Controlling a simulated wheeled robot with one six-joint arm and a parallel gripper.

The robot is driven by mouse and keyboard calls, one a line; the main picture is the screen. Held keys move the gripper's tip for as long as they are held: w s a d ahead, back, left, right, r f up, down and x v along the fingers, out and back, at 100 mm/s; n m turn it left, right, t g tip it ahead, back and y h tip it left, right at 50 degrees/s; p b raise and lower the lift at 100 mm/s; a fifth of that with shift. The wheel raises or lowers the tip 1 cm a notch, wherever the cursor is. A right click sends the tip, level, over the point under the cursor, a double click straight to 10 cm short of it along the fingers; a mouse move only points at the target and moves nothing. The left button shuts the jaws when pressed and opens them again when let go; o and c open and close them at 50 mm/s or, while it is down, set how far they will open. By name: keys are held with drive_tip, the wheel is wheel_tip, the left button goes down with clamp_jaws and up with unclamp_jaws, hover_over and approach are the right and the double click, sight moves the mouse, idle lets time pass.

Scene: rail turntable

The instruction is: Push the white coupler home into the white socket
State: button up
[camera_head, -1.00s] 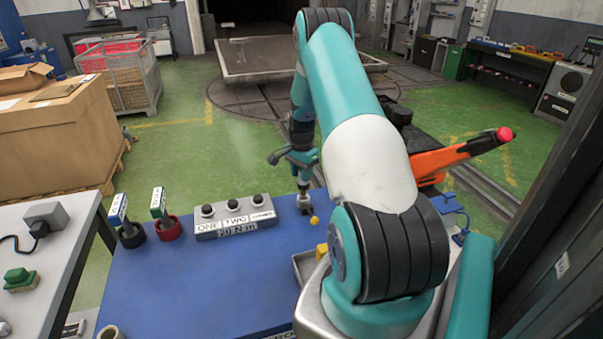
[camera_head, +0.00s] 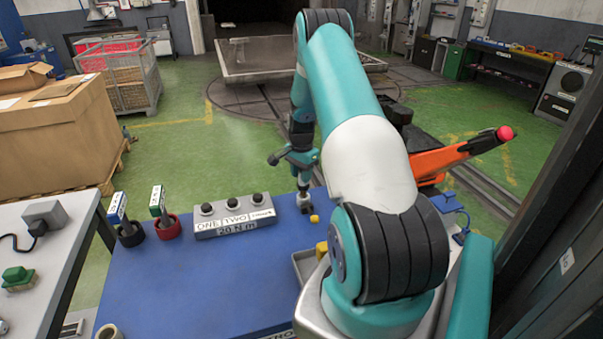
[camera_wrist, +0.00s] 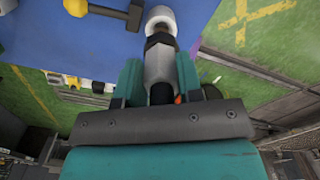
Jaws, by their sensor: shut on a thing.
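My gripper (camera_head: 303,172) points down over the far right part of the blue bench top. In the wrist view, its teal fingers (camera_wrist: 159,82) are shut on the pale cylindrical coupler (camera_wrist: 159,64). A dark collar shows beyond the coupler, and a white ring-shaped end, apparently the white socket (camera_wrist: 160,17), lies in line with it. In the head view, the white part under the fingers (camera_head: 304,185) stands about upright above a small dark base on the bench. I cannot tell whether coupler and socket touch or how deep the coupler sits.
A yellow-ended dark bar (camera_wrist: 118,9) lies close beside the socket. A grey box with black knobs (camera_head: 234,216) and two tools in round holders (camera_head: 166,227) stand to the left. A shallow tray (camera_head: 304,264) is nearer me. The blue bench top (camera_head: 200,285) is clear in front.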

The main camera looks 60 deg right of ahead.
sight(302, 185)
drive_tip(key=shift+f+b, duration=1.15)
drive_tip(key=shift+f, duration=0.6)
drive_tip(key=o, duration=1.1)
drive_tip(key=shift+r, duration=0.1)
wheel_tip(302, 185, up, 17)
drive_tip(key=b, duration=0.3)
drive_tip(key=shift+r+b, duration=0.15)
drive_tip(key=shift+b, duration=0.2)
